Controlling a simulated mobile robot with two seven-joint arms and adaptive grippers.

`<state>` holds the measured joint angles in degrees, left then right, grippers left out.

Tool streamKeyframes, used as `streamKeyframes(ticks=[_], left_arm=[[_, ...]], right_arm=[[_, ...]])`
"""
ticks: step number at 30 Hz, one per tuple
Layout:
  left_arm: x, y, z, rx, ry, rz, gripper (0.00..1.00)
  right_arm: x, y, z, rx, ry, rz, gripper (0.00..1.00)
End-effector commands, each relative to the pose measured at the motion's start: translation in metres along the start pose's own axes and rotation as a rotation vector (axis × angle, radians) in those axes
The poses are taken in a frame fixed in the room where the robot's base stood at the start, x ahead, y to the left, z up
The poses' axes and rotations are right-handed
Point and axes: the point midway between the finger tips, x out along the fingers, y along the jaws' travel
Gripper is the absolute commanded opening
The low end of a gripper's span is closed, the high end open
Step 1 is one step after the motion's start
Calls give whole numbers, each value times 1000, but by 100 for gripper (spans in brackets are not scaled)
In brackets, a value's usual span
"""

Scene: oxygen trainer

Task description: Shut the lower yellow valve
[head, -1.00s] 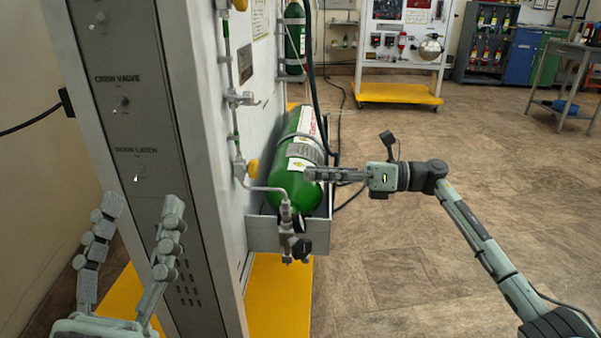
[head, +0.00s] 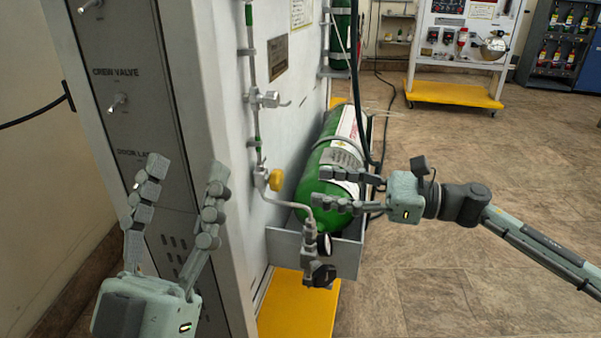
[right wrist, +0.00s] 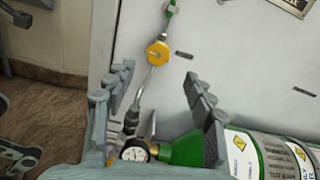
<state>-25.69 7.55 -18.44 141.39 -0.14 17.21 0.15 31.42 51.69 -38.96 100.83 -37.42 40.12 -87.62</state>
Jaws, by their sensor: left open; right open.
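The lower yellow valve (head: 276,180) is a small yellow knob on the thin pipe running down the white panel. It also shows in the right wrist view (right wrist: 158,52), beyond my fingers. My right gripper (head: 318,187) is open and empty, to the right of the knob and in front of the green cylinder. In the right wrist view, its fingers (right wrist: 158,80) are spread below the knob, apart from it. My left gripper (head: 187,170) is open and empty at the lower left, in front of the dark switch panel.
The green cylinder (head: 315,185) lies in a grey tray (head: 345,258) beside the pipe. A bent pipe leads to a fitting (head: 310,255); a round gauge (right wrist: 135,152) is close below my right fingers. Open floor lies to the right.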

Motion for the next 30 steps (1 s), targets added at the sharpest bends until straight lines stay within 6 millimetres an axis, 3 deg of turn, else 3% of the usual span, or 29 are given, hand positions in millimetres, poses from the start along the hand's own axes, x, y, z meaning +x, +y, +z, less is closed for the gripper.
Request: streamKeyframes(ticks=[15, 26, 30], left_arm=[[-2, 1, 13, -7, -91, -4, 54], [-4, 3, 16, -13, -108, -2, 54], [-4, 3, 16, -12, -106, -2, 54]], right_arm=[[69, 1, 1, -3, -2, 0, 54], [77, 0, 0, -3, 0, -1, 54], [77, 0, 0, -3, 0, -1, 39]])
